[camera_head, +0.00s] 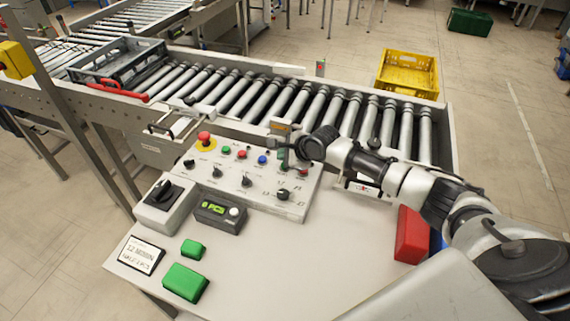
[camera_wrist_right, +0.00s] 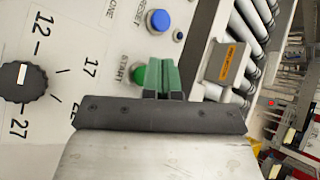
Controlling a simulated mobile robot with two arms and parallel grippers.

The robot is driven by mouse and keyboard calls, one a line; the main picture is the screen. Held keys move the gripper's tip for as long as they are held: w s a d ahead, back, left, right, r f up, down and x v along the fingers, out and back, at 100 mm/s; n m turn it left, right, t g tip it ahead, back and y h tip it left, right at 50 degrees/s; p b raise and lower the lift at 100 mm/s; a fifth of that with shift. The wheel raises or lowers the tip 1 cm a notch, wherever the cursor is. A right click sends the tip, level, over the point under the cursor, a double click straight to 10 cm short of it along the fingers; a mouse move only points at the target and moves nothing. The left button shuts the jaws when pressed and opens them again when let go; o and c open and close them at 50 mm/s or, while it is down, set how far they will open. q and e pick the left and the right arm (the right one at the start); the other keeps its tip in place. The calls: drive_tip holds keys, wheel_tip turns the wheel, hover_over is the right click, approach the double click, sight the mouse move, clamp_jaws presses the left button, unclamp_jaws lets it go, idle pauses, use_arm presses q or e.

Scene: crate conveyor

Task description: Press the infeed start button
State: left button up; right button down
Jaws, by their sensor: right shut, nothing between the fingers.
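The control panel (camera_head: 225,177) stands on the near table and carries several buttons and dials. In the right wrist view, a green button labelled START (camera_wrist_right: 139,76) sits just left of my right gripper's fingertips (camera_wrist_right: 163,72), partly hidden by them. My right gripper (camera_head: 284,154) is over the panel's far right part in the head view, shut and empty. Whether the fingertips touch the button, I cannot tell. A blue button labelled RESET (camera_wrist_right: 158,20) is above START in the wrist view. My left gripper is not in view.
A roller conveyor (camera_head: 275,70) runs behind the panel, with a grey crate (camera_head: 120,62) at left and a yellow crate (camera_head: 408,74) beyond it. A red emergency button (camera_head: 204,138) is on the panel's left. A red box (camera_head: 412,235) stands near my right arm.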

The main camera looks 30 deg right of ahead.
drive_tip(key=shift+f, duration=0.45)
